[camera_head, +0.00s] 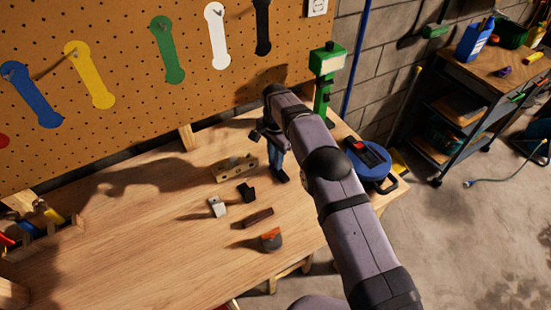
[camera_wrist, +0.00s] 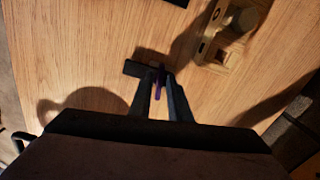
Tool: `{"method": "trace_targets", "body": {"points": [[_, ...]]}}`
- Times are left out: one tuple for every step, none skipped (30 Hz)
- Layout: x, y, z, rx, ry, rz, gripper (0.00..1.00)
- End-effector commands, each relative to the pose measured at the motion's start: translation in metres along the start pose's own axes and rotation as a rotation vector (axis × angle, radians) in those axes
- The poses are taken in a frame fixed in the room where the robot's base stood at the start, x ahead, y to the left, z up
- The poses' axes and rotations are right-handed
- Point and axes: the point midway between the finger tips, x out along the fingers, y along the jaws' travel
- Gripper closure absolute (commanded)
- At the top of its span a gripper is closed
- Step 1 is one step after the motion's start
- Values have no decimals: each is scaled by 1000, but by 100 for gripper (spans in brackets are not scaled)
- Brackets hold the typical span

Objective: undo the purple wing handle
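The purple wing handle (camera_wrist: 158,84) shows in the wrist view as a small, narrow purple strip between the two dark fingers of my gripper (camera_wrist: 161,76). The fingers lie close on either side of it; I cannot tell whether they press on it. A dark block-like part (camera_wrist: 135,69) lies just left of the fingertips. In the head view my gripper (camera_head: 268,138) points down over the back right of the workbench (camera_head: 130,240). The handle cannot be made out in the head view, where my arm covers much of that spot.
A wooden block with holes (camera_head: 235,167) lies just left of the gripper. Several small blocks (camera_head: 258,217) lie in front. A green post (camera_head: 325,80) and a blue reel (camera_head: 370,163) stand at right.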

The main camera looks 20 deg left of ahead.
Motion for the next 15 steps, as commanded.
{"method": "trace_targets", "body": {"points": [[0,0,0,-1,0,1,100],[0,0,0,-2,0,1,100],[0,0,0,-4,0,1,100],[0,0,0,-7,0,1,100],[0,0,0,-11,0,1,100],[0,0,0,-18,0,1,100],[0,0,0,-24,0,1,100],[0,0,0,-32,0,1,100],[1,0,0,-44,0,1,100],[1,0,0,-56,0,1,100],[1,0,0,-68,0,1,100],[1,0,0,-88,0,0,100],[1,0,0,-104,0,0,100],[1,0,0,-123,0,0,100],[1,0,0,-149,0,0,100]]}}
